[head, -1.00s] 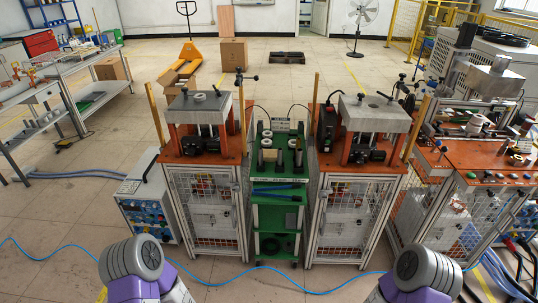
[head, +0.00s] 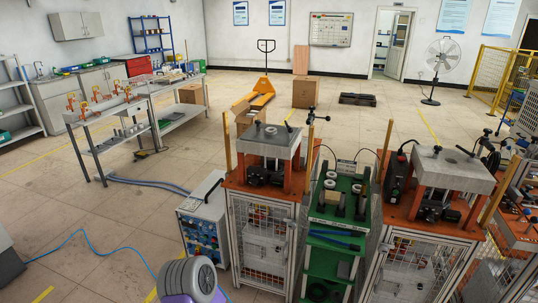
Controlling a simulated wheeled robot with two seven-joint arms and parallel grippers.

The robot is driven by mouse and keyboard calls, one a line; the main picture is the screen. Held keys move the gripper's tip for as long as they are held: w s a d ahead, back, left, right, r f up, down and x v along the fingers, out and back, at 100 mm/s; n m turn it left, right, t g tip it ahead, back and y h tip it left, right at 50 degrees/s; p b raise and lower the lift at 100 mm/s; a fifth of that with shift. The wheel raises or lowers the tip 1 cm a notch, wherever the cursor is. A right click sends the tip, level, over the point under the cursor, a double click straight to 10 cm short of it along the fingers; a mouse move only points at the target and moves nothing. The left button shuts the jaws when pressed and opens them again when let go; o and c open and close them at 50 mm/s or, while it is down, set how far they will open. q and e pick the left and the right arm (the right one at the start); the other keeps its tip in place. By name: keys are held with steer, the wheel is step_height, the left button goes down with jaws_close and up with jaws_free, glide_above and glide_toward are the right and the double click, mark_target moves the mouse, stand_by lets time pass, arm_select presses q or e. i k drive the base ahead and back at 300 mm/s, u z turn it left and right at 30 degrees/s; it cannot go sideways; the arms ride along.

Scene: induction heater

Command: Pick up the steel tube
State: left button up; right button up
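I cannot single out the steel tube with certainty. Small upright cylinders (head: 341,206) and pale rings (head: 331,184) stand on the top of the green cart (head: 337,254), between the two orange-topped machines. Small grey metallic pieces (head: 130,130) also sit on the grey rack at the left, too small to tell apart. Only a grey and purple part of my arm shows at the bottom edge. Neither gripper is in view.
The left press machine (head: 262,185) and right press machine (head: 435,225) flank the green cart. A control box (head: 203,225) stands at the left machine's side. A grey rack with orange clamps (head: 100,122) stands further left. Open floor lies between, with blue cables (head: 85,237).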

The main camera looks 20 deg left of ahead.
mark_target(342, 198)
steer(key=k, duration=0.65)
steer(key=z, duration=0.5)
steer(key=i, duration=1.2)
steer(key=u, duration=0.55)
steer(key=i, duration=0.95)
steer(key=u, duration=0.95)
